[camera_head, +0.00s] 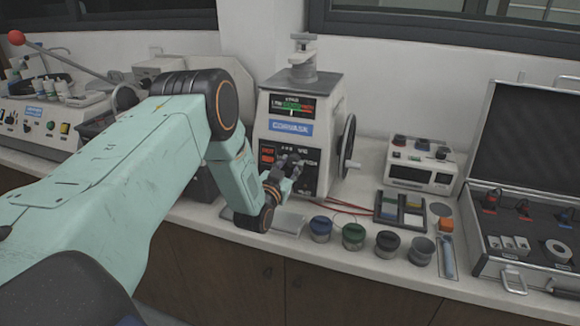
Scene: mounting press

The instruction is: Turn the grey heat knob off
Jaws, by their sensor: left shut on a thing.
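The mounting press (330,92) stands on the bench against the wall, with a green and red gauge at the top of its front and a black control panel (310,172) below. My left arm comes in from the left, and my left gripper (292,164) is at this panel. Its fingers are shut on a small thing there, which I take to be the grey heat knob. The fingers hide the knob, so its setting cannot be read. Red markings show on the panel left of the fingers. My right gripper is out of view.
A black handwheel (346,146) sits on the press's right side. A white instrument (418,166) and an open case (525,130) are to the right. Red cables run beside the press.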

